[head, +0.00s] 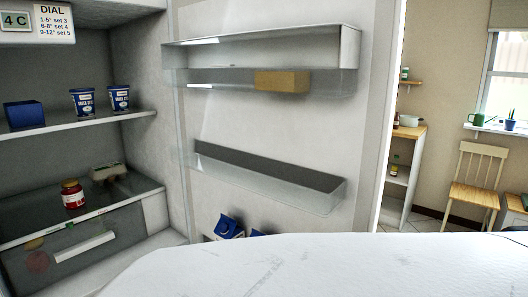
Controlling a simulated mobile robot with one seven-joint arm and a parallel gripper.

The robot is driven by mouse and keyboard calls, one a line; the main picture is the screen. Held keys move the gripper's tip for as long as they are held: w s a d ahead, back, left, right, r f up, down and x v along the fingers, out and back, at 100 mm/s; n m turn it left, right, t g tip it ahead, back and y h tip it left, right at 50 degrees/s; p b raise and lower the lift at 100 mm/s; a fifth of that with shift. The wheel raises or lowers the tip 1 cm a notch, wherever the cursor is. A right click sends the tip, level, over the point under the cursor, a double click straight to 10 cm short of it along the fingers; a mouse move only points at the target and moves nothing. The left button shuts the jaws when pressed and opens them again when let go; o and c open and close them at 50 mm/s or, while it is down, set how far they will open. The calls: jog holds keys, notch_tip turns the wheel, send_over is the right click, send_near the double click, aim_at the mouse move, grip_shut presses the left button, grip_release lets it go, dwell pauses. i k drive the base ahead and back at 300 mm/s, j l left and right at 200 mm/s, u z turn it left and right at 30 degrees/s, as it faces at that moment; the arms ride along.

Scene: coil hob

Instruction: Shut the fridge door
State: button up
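The fridge door (262,122) stands open in the middle of the head view, with its inner side facing me. It carries an upper clear bin (215,78) with a tan block (282,81) in it, and a lower clear bin (265,180) that looks empty. Blue-and-white cartons (228,228) show low on the door, partly hidden. The fridge interior (75,75) is open at the left. The door's outer side and handle are hidden. My gripper is not in view.
A fridge shelf (75,125) holds two blue-labelled tubs and a blue box. A pale rounded surface fills the bottom foreground. A wooden chair (478,185) and shelving (402,165) stand beyond the door.

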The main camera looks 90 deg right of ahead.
aim_at(315, 161)
jog(key=k+l+z, duration=0.15)
jog(key=k, duration=0.2)
jog(key=k+l+z, duration=0.15)
jog(key=k+l, duration=0.15)
jog(key=k+l+z, duration=0.1)
jog(key=k+l, duration=0.15)
jog(key=l, duration=0.15)
jog(key=k+l+z, duration=0.1)
jog(key=k+l, duration=0.15)
jog(key=l, duration=0.2)
jog(key=k+l, duration=0.1)
jog(key=l, duration=0.5)
jog(key=k+l+z, duration=0.1)
jog(key=l, duration=0.5)
jog(key=k+l, duration=0.15)
jog(key=l, duration=0.45)
jog(key=k+l+z, duration=0.1)
jog(key=l, duration=0.5)
jog(key=j, duration=0.35)
jog(key=i+j, duration=0.1)
jog(key=j, duration=0.3)
